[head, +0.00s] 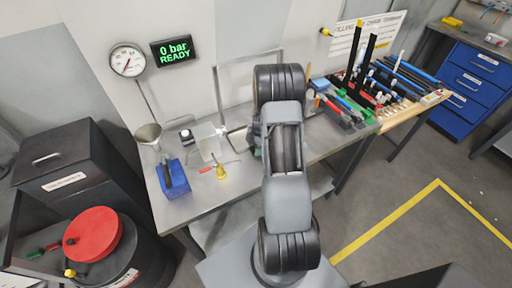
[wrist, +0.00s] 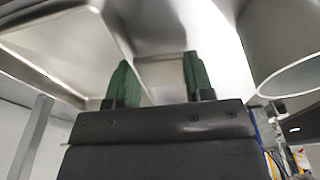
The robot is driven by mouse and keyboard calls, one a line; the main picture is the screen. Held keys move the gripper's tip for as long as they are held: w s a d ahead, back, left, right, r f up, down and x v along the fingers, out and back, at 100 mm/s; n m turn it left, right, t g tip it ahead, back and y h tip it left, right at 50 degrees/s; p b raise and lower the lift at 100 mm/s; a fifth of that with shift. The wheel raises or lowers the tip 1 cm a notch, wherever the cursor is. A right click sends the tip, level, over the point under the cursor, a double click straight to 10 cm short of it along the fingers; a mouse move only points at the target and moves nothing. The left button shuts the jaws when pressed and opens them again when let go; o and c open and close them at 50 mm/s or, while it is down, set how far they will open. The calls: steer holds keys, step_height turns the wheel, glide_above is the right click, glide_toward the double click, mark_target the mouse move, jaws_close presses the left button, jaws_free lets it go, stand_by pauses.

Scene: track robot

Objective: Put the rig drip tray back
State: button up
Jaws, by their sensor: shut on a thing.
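The drip tray is a shallow bright-metal tray with a raised rim (wrist: 60,45), seen close up at the upper left of the wrist view. My gripper (wrist: 158,82) has two green finger pads, with a metal part of the tray between them; it is shut on that part. In the head view my own arm covers the gripper and most of the tray; only a grey metal edge (head: 238,139) shows left of the arm, over the bench. I cannot tell whether the tray touches the bench.
A grey metal cylinder (wrist: 290,45) is close on the right in the wrist view. A metal frame (head: 218,88) rises behind; tools crowd the right side.

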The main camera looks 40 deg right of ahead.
steer(key=o, duration=1.1)
steer(key=shift+o, duration=0.2)
step_height(320, 180, up, 11)
steer(key=d+b, duration=0.2)
steer(key=s+a+r+m+t+h, duration=0.1)
steer(key=s+a+r+m, duration=0.15)
steer(key=a+r, duration=0.3)
steer(key=s+a+r+m, duration=0.1)
steer(key=a+r+m, duration=0.3)
steer(key=a+r, duration=0.15)
steer(key=s+a+r+m+t, duration=0.3)
steer(key=s+a+m, duration=0.7)
steer(key=s+a, duration=0.1)
steer(key=shift+s+a+h, duration=0.25)
steer(key=shift+a+h, duration=0.1)
steer(key=shift+h, duration=0.05)
